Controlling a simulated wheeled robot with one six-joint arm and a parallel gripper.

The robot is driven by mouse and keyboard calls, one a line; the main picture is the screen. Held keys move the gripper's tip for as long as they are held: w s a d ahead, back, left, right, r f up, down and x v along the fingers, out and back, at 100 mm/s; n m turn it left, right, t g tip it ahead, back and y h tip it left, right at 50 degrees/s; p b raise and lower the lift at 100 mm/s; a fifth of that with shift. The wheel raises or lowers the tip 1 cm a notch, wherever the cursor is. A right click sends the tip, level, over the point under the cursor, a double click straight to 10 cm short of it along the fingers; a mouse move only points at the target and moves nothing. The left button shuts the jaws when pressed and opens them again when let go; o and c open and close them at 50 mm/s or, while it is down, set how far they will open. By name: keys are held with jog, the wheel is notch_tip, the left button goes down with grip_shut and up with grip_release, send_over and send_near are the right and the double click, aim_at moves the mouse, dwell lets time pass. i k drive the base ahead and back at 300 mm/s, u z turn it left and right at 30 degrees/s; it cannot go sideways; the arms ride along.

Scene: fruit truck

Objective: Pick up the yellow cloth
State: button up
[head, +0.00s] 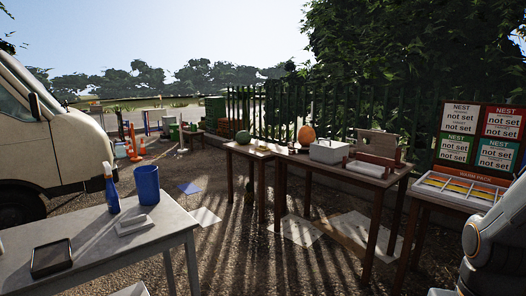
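I cannot make out a yellow cloth for certain anywhere in the head view. On the grey table (95,232) at the left stand a blue spray bottle (111,190) and a blue cup (147,184). A small whitish flat item (134,225) lies in front of them; I cannot tell what it is. A dark shallow tray (52,258) lies near that table's front. Part of my arm shows at the right edge, but my gripper is out of view.
A divided tray (457,190) with yellow strips is at right. A van (50,135) stands left.

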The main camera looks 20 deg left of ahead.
aim_at(262, 148)
jog(key=u, duration=0.95)
jog(key=i, duration=5.25)
jog(key=z, duration=4.05)
jog(key=k, duration=1.85)
jog(key=u, duration=0.05)
